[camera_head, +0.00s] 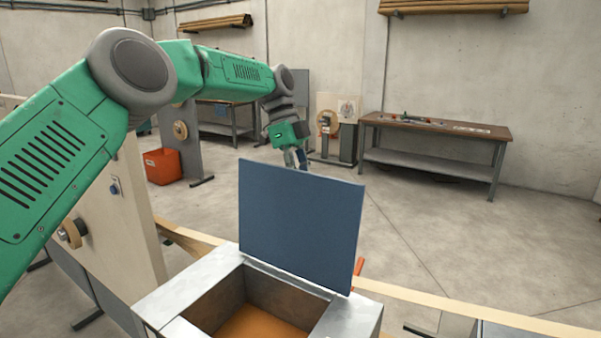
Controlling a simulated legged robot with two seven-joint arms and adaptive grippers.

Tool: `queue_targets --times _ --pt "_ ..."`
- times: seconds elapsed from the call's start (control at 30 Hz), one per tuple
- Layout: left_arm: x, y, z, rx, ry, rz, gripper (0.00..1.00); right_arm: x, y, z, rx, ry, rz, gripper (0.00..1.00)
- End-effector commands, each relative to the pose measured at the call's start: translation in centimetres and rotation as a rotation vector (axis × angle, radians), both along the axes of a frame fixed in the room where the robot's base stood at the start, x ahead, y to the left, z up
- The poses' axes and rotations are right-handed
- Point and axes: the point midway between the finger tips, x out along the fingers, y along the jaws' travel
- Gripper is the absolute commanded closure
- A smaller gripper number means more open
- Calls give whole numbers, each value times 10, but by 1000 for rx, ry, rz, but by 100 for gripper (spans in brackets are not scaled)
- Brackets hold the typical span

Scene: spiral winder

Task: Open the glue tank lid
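The glue tank (350,319) is a grey metal box at the bottom centre, with orange-brown glue (256,324) inside. Its blue lid (300,225) stands raised, nearly upright, at the tank's far edge, and the tank's mouth is uncovered. My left arm comes in from the left and reaches over behind the lid. My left gripper (295,158) is just above and behind the lid's top edge, pointing down. Its fingertips are partly hidden by the lid, so I cannot tell its opening or whether it touches the lid. My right gripper is not in view.
A pale panel (112,215) with a wooden roller stands left of the tank. Pale strips (480,312) run beside the tank on both sides. A red handle-like part (359,266) is at the lid's right. A workbench (437,135) and orange bin (162,166) are farther back.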

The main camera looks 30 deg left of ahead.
Motion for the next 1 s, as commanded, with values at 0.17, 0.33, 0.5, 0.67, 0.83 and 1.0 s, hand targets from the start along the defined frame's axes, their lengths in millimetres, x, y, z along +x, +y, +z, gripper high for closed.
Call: queue_targets --times 0.17,0.33,0.5,0.67,0.83,1.0 --pt "9 -1 -2 -8 -20 12 100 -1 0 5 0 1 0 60" --pt "11 -1 -4 -10 -21 13 100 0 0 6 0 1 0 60" --pt "11 -1 -4 -12 -23 13 100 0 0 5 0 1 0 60" --pt "11 -2 -3 -13 -24 14 100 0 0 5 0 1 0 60" --pt "10 -1 -3 -11 -21 13 68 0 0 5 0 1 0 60" --pt "8 -1 -1 -8 -22 11 68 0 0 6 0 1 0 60"
